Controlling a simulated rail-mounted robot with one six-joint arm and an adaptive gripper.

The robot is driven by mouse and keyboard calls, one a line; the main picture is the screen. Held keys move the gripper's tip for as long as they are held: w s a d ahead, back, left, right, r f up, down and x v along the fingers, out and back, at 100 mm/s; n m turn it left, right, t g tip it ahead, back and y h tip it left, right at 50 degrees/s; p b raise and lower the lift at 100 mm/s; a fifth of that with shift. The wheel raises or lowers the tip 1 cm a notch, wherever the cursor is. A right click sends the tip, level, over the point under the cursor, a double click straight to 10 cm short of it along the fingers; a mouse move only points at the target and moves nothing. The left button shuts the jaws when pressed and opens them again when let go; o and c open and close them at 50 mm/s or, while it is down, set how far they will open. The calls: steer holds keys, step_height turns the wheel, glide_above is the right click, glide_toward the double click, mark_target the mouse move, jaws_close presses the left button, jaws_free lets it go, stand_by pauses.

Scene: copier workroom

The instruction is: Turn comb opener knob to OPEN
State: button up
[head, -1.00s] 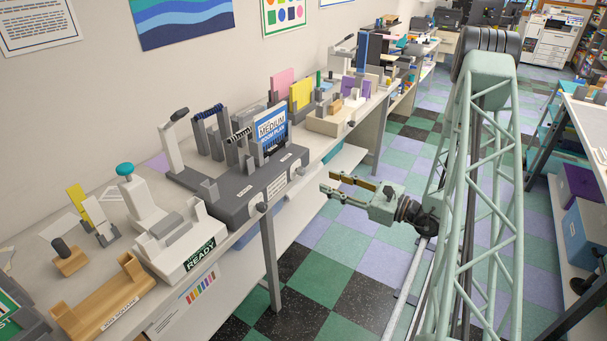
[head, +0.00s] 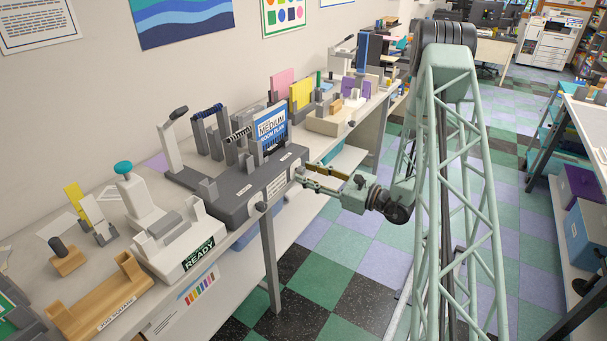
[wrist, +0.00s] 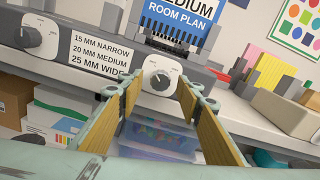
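The grey comb machine (head: 232,200) stands on the bench, with a printed card and a black comb in its top. The small markings around both knobs are too small to read. My gripper (head: 306,177) is open and empty, its two yellow-padded fingers pointing at the right-hand knob. Contact with the knob cannot be told.
A white unit marked READY (head: 186,248) and a wooden tray (head: 103,300) are on the bench to the left. A beige holder (head: 325,123) sits to the right. A translucent blue bin (wrist: 158,138) is under the bench, below my fingers. The aisle floor is clear.

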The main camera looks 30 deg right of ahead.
steer(key=shift+x, duration=0.95)
steer(key=c, duration=0.9)
